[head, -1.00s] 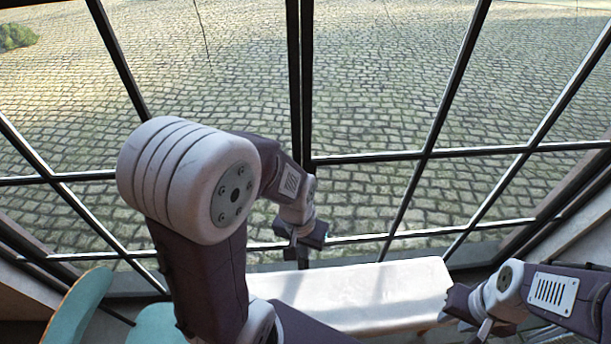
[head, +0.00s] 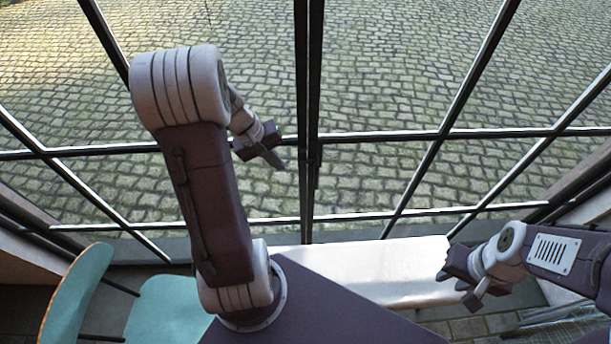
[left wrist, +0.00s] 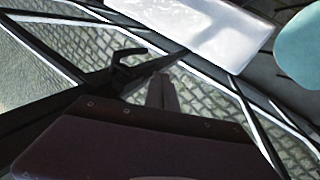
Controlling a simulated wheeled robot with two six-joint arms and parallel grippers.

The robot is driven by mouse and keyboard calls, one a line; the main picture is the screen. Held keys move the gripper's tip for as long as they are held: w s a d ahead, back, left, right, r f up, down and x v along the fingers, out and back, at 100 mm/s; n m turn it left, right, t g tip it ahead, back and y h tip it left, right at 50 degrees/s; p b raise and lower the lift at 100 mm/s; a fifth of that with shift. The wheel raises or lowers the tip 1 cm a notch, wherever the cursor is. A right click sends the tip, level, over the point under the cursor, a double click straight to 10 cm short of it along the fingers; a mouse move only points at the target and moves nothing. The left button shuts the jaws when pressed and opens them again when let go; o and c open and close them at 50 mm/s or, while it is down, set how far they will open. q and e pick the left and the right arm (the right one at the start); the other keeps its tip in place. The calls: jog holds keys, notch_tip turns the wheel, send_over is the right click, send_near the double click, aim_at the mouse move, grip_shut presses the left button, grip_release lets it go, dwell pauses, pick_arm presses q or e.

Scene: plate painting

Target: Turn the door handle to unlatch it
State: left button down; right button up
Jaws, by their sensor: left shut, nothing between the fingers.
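The dark door handle (head: 315,155) sits on the black middle post of the glazed door (head: 308,80). In the left wrist view the handle (left wrist: 128,70) shows as a black hooked lever on the frame, just beyond and to the left of my fingers. My left gripper (head: 276,160) is shut and empty, left of the handle, with a visible gap in the head view. Its closed fingers also show in the left wrist view (left wrist: 162,92). My right gripper (head: 460,281) hangs at the lower right, away from the door handle; its jaw opening is unclear.
A white bench (head: 370,270) stands below the panes. A teal chair (head: 80,290) is at the lower left, close to my left arm. Black bars cross the glass, with cobbles (head: 400,60) beyond. Open space lies between my right gripper and the middle post.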

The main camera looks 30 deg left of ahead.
pick_arm(q)
jog(key=shift+s+d, duration=0.15)
jog(key=shift+d, duration=0.15)
jog(key=w+d+f, duration=0.5)
jog(key=f, duration=0.4)
jog(key=shift+w+d+p, duration=0.2)
jog(key=shift+d+p, duration=0.05)
jog(key=shift+p, duration=0.15)
